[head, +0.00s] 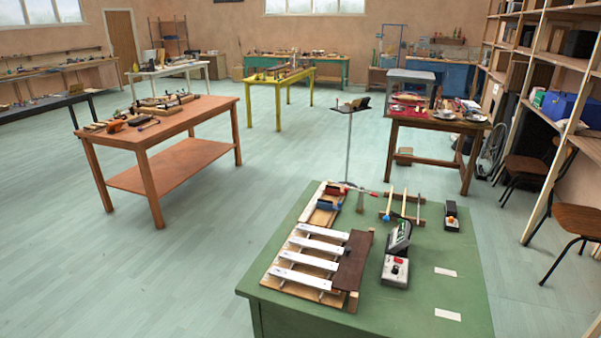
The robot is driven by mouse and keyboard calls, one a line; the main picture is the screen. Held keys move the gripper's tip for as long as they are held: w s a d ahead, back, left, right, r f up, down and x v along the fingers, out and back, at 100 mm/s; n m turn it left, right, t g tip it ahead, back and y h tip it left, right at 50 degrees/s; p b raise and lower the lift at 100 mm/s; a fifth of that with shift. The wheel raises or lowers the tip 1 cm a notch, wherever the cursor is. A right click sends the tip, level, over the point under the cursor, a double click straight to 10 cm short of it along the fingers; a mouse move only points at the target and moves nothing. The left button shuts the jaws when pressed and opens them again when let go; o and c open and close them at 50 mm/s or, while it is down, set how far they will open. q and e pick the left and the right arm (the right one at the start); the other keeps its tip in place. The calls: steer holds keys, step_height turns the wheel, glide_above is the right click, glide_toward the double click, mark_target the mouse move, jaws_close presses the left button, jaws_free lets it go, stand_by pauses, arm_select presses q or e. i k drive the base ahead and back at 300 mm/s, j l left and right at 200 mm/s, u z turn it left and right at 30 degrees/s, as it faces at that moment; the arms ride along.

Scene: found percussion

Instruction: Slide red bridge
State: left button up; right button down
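A small red piece (324,204), which may be the red bridge, sits at the far end of the wooden board on the green table (410,310). The near part of the board (268,283) carries several pale metal bars (307,261) lying crosswise, with a dark brown panel (352,262) along the right side. Neither of my grippers is in view.
A grey and black device (396,268) with a red knob stands right of the board. A wooden rack with upright sticks (404,204) and a small black-topped box (452,216) are behind it. White labels (447,315) mark the bare right front. Open floor lies left.

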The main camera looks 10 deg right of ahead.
mark_target(336, 190)
steer(key=i+j+u, duration=0.7)
steer(key=i+u, duration=0.7)
steer(key=i+l+z, duration=0.1)
steer(key=i+z, duration=0.35)
steer(key=i+j+z, duration=0.15)
steer(key=i+z, duration=0.25)
steer(key=i, duration=0.25)
steer(key=i+j+z, duration=0.25)
steer(key=i+z, duration=0.2)
steer(key=i+l+z, duration=0.1)
steer(key=i+z, duration=0.15)
steer(key=z, duration=0.2)
steer(key=i+z, duration=0.25)
steer(key=z, duration=0.15)
steer(key=i+z, duration=0.25)
steer(key=z, duration=0.2)
steer(key=i+j+z, duration=0.2)
steer(key=z, duration=0.25)
steer(key=i+j+z, duration=0.2)
steer(key=z, duration=0.2)
